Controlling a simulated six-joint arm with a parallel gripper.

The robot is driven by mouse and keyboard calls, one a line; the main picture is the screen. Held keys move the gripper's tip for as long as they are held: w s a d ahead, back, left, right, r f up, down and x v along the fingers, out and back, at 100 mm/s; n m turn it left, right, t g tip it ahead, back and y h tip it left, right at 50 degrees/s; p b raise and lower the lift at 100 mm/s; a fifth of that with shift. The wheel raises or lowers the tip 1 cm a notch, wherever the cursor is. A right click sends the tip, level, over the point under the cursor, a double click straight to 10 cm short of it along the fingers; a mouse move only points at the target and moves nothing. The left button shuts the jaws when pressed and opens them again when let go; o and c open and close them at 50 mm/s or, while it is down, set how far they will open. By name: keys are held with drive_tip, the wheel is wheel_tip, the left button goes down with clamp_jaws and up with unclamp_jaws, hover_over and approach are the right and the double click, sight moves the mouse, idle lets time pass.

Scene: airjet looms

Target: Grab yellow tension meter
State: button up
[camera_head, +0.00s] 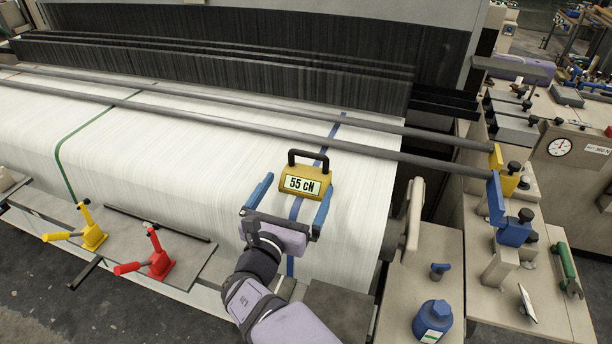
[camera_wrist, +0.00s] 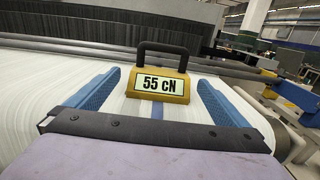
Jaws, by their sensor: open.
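The yellow tension meter (camera_head: 291,193) has a black handle on top and a display reading "55 cN". It sits on the white warp sheet (camera_head: 190,150), over a blue stripe. My gripper (camera_head: 294,196) is open, with its two blue fingers on either side of the meter and the meter toward their tips. In the wrist view, the meter (camera_wrist: 176,86) stands upright between and just beyond the fingers (camera_wrist: 158,88), with a gap on each side. No contact shows. Its lower back is hidden.
Long grey bars (camera_head: 250,122) cross behind the meter. A yellow lever (camera_head: 92,236) and a red lever (camera_head: 158,262) stand on the front ledge at left. A blue bottle (camera_head: 432,321) and blue and yellow brackets (camera_head: 514,230) are at right. The warp left of the gripper is clear.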

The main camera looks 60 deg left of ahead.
sight(303, 180)
drive_tip(key=shift+p+x, duration=1.05)
drive_tip(key=shift+x, duration=1.2)
drive_tip(key=shift+d+f, duration=0.1)
drive_tip(key=shift+f, duration=0.05)
drive_tip(key=c, duration=1.4)
drive_tip(key=shift+o, duration=0.2)
wheel_tip(303, 180, up, 10)
drive_tip(key=b, duration=0.3)
